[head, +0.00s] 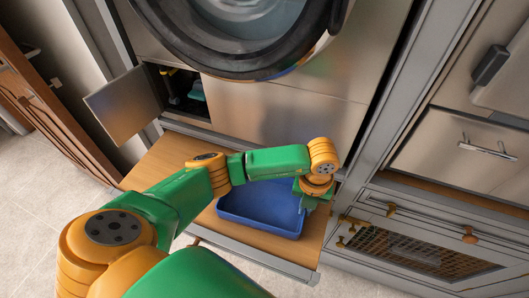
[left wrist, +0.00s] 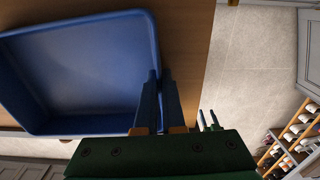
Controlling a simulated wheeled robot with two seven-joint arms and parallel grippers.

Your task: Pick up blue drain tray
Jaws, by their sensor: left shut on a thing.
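The blue drain tray (head: 262,208) is a shallow rectangular tray lying on a wooden shelf board below the washing machine. It also fills the left of the left wrist view (left wrist: 80,70), where its inside looks empty. My left gripper (left wrist: 158,100) is shut on the tray's right side wall, with one finger inside the tray and one outside. In the head view my left gripper (head: 308,198) is at the tray's right end, its fingertips mostly hidden by the wrist. My right gripper is not in view.
The wooden board (head: 180,160) has a metal front edge. A round washer door (head: 250,40) hangs above. A small flap (head: 125,103) stands open at the left, beside a dark opening. Drawers with handles (head: 487,148) and a mesh-front cabinet (head: 425,252) stand at the right. Tiled floor lies in front.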

